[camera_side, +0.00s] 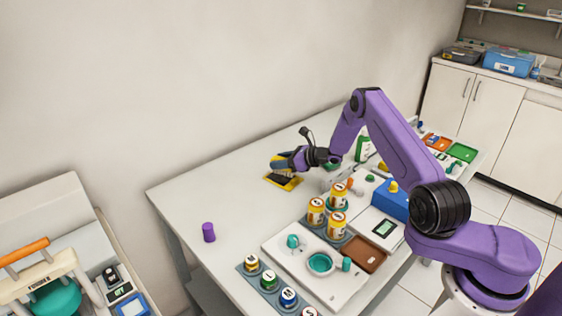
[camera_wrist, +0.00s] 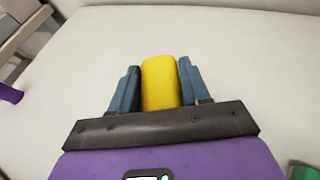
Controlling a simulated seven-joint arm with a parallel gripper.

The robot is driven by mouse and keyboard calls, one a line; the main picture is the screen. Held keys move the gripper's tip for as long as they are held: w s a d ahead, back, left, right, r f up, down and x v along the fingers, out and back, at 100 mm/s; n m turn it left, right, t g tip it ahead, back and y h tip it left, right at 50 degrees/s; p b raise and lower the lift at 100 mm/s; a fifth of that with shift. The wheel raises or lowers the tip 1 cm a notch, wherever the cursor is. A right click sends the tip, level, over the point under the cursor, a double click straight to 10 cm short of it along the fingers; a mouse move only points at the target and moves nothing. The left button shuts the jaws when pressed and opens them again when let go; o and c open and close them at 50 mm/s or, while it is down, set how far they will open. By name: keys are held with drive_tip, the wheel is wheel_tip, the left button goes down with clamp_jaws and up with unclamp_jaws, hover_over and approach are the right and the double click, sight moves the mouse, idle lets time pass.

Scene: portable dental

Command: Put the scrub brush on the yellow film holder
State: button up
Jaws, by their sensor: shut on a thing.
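My gripper (camera_side: 281,164) is shut on the scrub brush, whose yellow body (camera_wrist: 160,83) shows between the two blue-grey fingers in the wrist view. In the side view a little of the brush's yellow (camera_side: 277,158) shows at the fingertips. The yellow film holder (camera_side: 293,186) lies flat on the table directly below my gripper, with a dark patch over its middle. The brush is over the holder or on it; I cannot tell whether they touch. The holder cannot be made out in the wrist view.
A purple cylinder (camera_side: 208,232) stands on the table at the front left. Yellow-orange jars (camera_side: 316,211), a white tray (camera_side: 290,262) and a blue box (camera_side: 389,199) stand toward the right. The table around the holder's left side is clear, with a wall behind.

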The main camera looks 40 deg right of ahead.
drive_tip(key=shift+f, duration=0.15)
drive_tip(key=o, duration=1.2)
